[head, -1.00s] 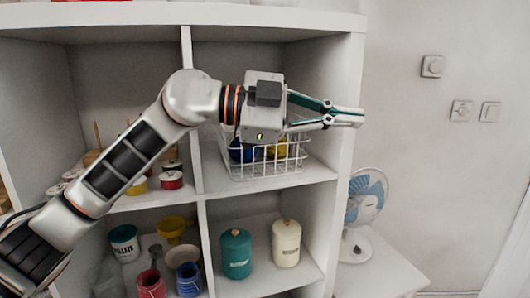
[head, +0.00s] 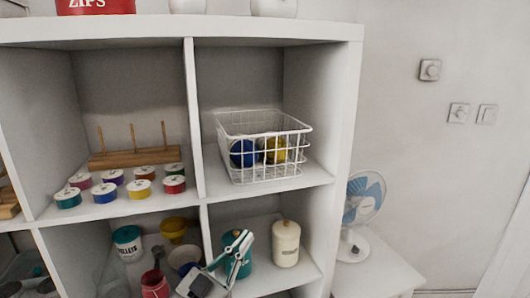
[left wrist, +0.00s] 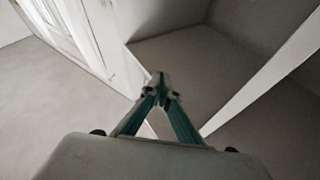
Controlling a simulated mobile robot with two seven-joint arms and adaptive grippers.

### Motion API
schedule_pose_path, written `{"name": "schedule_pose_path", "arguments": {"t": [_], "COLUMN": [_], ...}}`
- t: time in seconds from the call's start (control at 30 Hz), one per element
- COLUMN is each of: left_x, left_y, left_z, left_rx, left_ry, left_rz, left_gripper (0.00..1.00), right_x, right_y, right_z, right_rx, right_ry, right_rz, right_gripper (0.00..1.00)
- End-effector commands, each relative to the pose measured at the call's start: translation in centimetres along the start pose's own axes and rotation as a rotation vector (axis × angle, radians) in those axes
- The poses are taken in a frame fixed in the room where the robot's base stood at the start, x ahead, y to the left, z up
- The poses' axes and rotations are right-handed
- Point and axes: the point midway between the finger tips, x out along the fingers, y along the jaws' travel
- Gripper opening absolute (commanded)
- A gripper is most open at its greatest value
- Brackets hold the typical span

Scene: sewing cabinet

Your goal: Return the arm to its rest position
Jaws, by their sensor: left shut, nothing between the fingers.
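My left gripper (head: 243,241) is low in the head view, in front of the lower shelf compartments, its fingers shut and empty. It overlaps the view of a teal canister (head: 231,267). I cannot tell how far the gripper is from the canister. In the left wrist view the shut fingertips (left wrist: 160,80) meet, with nothing between them. Most of the left arm is below the head view. My right gripper is not in view.
The white shelf unit (head: 196,130) holds a wire basket (head: 250,121) with balls of yarn, several spools (head: 105,193), a wooden peg rack (head: 135,157) and a cream canister (head: 286,244). A fan (head: 362,200) stands on a side table (head: 375,272) at right.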

Motion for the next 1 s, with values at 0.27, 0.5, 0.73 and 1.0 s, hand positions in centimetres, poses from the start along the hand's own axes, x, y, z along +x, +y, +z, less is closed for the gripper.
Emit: {"name": "schedule_pose_path", "arguments": {"t": [0.27, 0.5, 0.73, 1.0], "left_x": [-14.8, -29.4, -39.6, -42.3], "left_y": [-0.7, 2.1, 5.4, 6.3], "left_z": [12.4, 19.2, 21.4, 21.8], "left_rx": [-0.025, -0.035, -0.046, -0.049], "left_ry": [-0.394, -0.748, -0.979, -1.04], "left_rz": [-0.219, -0.284, -0.271, -0.259], "left_gripper": [0.0, 0.0, 0.0, 0.0], "right_x": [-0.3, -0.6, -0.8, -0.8], "right_y": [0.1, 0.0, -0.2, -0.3], "right_z": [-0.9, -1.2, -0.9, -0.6], "right_rx": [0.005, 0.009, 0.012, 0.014], "right_ry": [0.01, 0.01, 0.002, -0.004], "right_rz": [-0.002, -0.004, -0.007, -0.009], "right_gripper": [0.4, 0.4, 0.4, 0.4]}}
